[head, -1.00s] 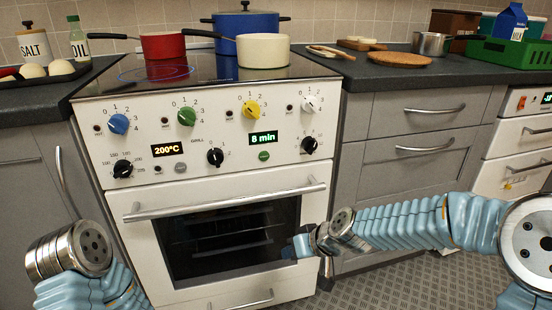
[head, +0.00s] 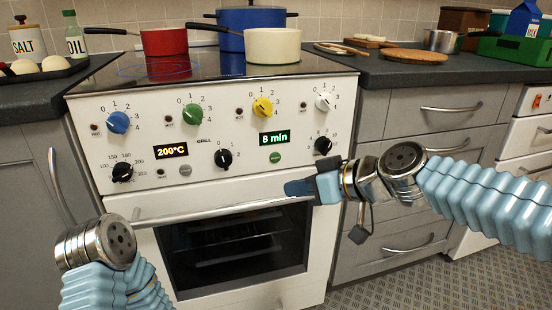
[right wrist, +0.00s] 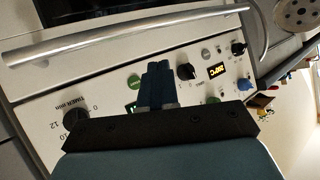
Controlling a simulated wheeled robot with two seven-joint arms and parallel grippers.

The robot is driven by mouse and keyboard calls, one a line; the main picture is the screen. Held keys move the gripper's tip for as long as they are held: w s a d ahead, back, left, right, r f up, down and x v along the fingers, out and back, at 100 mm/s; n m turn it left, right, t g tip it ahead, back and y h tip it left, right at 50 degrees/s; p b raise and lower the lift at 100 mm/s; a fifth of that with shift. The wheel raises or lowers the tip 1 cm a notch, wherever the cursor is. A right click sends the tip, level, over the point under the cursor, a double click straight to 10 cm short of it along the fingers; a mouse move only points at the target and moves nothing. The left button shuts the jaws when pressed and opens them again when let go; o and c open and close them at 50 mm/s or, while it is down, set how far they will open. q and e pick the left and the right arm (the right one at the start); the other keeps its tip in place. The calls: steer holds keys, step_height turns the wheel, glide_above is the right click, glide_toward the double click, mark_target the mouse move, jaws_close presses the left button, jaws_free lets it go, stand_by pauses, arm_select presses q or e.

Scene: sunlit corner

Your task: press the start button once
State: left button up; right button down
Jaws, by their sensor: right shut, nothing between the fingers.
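The start button (head: 275,157) is a small round green button under the lit "8 min" display (head: 275,138) on the white oven panel. It also shows in the right wrist view (right wrist: 134,80), just left of the fingertips. My right gripper (head: 298,188) is shut and empty, its dark blue fingers pointing left, in front of the panel's lower right part, below and right of the button. In the right wrist view the shut fingers (right wrist: 158,84) hide part of the panel. I cannot tell that they touch it. My left gripper is out of view; only the left arm's end shows.
The oven handle (head: 215,210) runs across just below the fingers. A black timer knob (head: 323,145) sits right of the button, a black grill knob (head: 223,159) left of it. Pots stand on the hob, including a cream pan (head: 272,46). Grey drawers (head: 440,108) are at the right.

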mark_target(275, 158)
steer(key=shift+w+a+p, duration=0.45)
steer(key=shift+w+p, duration=0.15)
steer(key=shift+w, duration=0.8)
steer(key=shift+w+a+p, duration=0.45)
steer(key=shift+w+p, duration=0.1)
steer(key=shift+w, duration=0.8)
steer(key=shift+w+a+p, duration=0.45)
steer(key=shift+w+p, duration=0.15)
steer(key=shift+w, duration=0.8)
steer(key=shift+w, duration=0.2)
steer(key=shift+w+a, duration=0.1)
steer(key=shift+w, duration=0.15)
